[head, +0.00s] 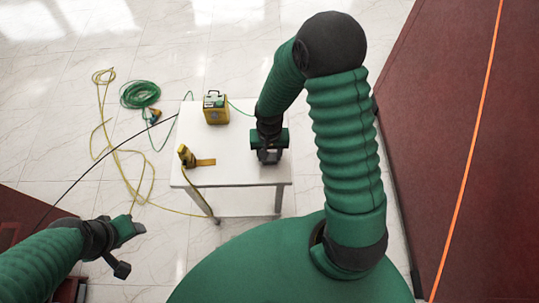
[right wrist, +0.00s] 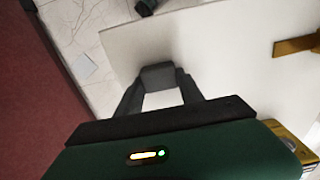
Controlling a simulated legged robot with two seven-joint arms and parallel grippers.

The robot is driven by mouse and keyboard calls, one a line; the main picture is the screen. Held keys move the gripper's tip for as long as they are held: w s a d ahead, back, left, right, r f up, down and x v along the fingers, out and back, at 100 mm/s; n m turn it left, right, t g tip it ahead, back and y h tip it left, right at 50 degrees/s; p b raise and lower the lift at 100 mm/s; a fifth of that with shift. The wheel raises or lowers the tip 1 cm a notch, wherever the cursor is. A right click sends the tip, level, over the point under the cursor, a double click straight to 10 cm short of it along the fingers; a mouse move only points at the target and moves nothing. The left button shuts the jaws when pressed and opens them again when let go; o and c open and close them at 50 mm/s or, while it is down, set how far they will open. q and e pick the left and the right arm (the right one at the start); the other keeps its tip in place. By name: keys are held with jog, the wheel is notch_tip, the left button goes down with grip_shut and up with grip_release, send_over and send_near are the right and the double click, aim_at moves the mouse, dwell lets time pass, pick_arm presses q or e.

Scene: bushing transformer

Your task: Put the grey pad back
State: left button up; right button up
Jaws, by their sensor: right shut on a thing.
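My right gripper (head: 269,156) is over the front right part of the white table (head: 225,181). In the right wrist view its two dark fingers (right wrist: 160,88) are closed on a dark grey block, which I take to be the grey pad (right wrist: 158,72). The pad sits between the fingertips above the white tabletop; I cannot tell whether it touches the surface. In the head view the gripper mostly hides it.
A yellow box device (head: 215,108) stands at the table's back. A yellow tool with a flat strip (head: 203,162) lies at the left front. Yellow and green cables (head: 141,94) spread over the floor at left. A dark red panel (head: 455,150) stands at right.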

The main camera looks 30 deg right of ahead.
aim_at(270, 155)
jog(key=shift+f, duration=0.1)
jog(key=o, duration=1.3)
jog(key=shift+d, duration=0.2)
jog(key=shift+w+r, duration=0.1)
jog(key=shift+r, duration=0.35)
notch_tip(270, 155, up, 11)
jog(key=p, duration=0.3)
jog(key=s+a+r+n+t, duration=0.2)
jog(key=s+a+r+n, duration=0.2)
jog(key=s+n, duration=0.1)
jog(key=shift+a+n+t, duration=0.3)
jog(key=shift+a+n, duration=0.1)
jog(key=shift+n, duration=0.2)
